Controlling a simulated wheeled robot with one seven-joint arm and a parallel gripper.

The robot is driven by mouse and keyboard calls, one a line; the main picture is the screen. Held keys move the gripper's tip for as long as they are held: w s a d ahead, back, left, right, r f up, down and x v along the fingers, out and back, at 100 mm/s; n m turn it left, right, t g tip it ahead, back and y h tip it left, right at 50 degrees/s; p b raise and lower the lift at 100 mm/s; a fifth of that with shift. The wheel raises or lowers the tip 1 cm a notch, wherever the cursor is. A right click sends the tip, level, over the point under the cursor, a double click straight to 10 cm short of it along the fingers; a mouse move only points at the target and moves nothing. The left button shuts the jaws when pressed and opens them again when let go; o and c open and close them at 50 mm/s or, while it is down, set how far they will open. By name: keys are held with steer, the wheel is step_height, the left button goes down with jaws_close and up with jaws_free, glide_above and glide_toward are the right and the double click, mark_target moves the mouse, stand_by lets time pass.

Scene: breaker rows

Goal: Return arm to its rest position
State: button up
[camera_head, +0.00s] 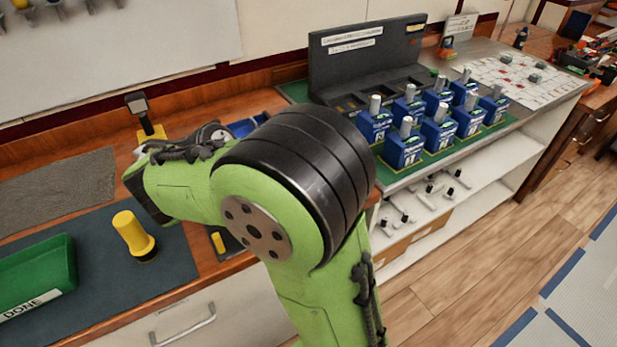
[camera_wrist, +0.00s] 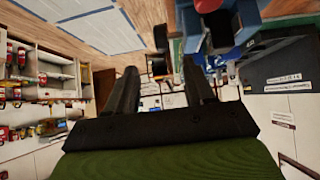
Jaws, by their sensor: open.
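My arm fills the middle of the head view, with its green links and black-ringed joint bent over the wooden bench. My gripper is hidden in the head view. In the wrist view my gripper (camera_wrist: 160,70) shows two dark fingers spread apart, with nothing seen held between them. Several blue breakers (camera_head: 403,148) with grey levers stand in rows on a green mat, to the right of my arm in the head view. A large blue block (camera_wrist: 222,22) shows at the top of the wrist view, apart from the fingers.
A black labelled panel (camera_head: 372,55) stands behind the breakers. White shelves (camera_head: 455,205) sit below the breakers. The wooden floor (camera_head: 490,262) at right is clear.

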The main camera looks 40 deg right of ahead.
stand_by(0.5)
steer(key=s+a+r+n+t+y+p, duration=0.4)
steer(key=a+n, duration=0.3)
steer(key=n, duration=0.3)
steer(key=s+a+r+n+t+y+p, duration=0.3)
steer(key=a+n, duration=0.4)
steer(key=n, duration=0.3)
steer(key=shift+s+a+r+n+t+y+p, duration=0.3)
steer(key=shift+s+a+r+t+y+p, duration=0.15)
steer(key=shift+y+p, duration=0.55)
